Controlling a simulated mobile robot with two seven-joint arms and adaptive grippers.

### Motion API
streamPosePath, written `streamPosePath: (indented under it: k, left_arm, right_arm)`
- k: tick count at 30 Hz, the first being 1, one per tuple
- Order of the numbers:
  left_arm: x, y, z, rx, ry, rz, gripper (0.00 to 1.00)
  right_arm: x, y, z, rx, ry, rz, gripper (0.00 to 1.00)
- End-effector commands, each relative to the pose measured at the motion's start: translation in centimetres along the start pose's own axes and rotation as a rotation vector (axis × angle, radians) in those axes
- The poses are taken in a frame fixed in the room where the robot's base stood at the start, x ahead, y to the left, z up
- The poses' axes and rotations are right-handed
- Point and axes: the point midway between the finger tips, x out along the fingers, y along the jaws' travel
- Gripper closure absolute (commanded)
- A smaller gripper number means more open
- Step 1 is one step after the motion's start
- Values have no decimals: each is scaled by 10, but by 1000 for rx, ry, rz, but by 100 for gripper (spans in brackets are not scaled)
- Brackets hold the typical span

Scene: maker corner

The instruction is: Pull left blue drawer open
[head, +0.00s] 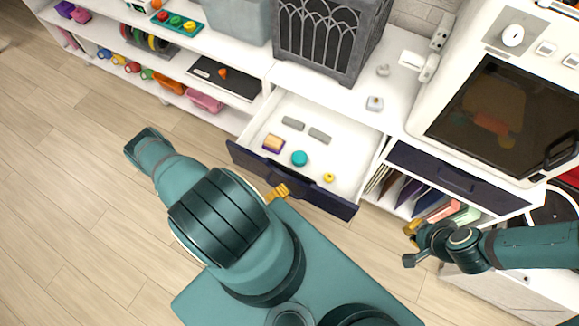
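The left blue drawer (334,203) is pulled out from the white cabinet, its dark blue front standing well away from the cabinet and its white inside showing. Its handle is partly hidden. My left gripper (278,192) is mostly hidden behind my own arm; only a yellow fingertip shows, close to the drawer front near the handle. I cannot tell whether it touches or grips the handle. My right gripper (408,245) is apart from the drawer, to its lower right, with its fingers spread and nothing seen between them.
The drawer holds a teal round thing (299,158), a tan and purple block (273,143), two grey bars and a small yellow thing (329,178). A second blue drawer (455,178) is shut at the right. Upright folders stand below it. Wooden floor is clear at the left.

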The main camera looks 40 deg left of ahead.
Motion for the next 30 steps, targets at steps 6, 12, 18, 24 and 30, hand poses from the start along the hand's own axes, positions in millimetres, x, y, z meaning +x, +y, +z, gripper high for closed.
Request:
streamPosePath:
  k: [6, 12, 18, 24, 30]
  left_arm:
    - [-4, -2, -4, -4, 2, -3, 100]
    - [-4, -2, -4, -4, 3, -3, 100]
    - [-4, -2, -4, -4, 2, -2, 61]
    - [-4, -1, -3, -2, 1, -1, 61]
    - [-14, 0, -2, 0, 1, 2, 61]
  right_arm:
    - [1, 0, 0, 0, 0, 0, 100]
    - [1, 0, 0, 0, 0, 0, 100]
    - [1, 0, 0, 0, 0, 0, 100]
    - [1, 0, 0, 0, 0, 0, 100]
    - [1, 0, 0, 0, 0, 0, 100]
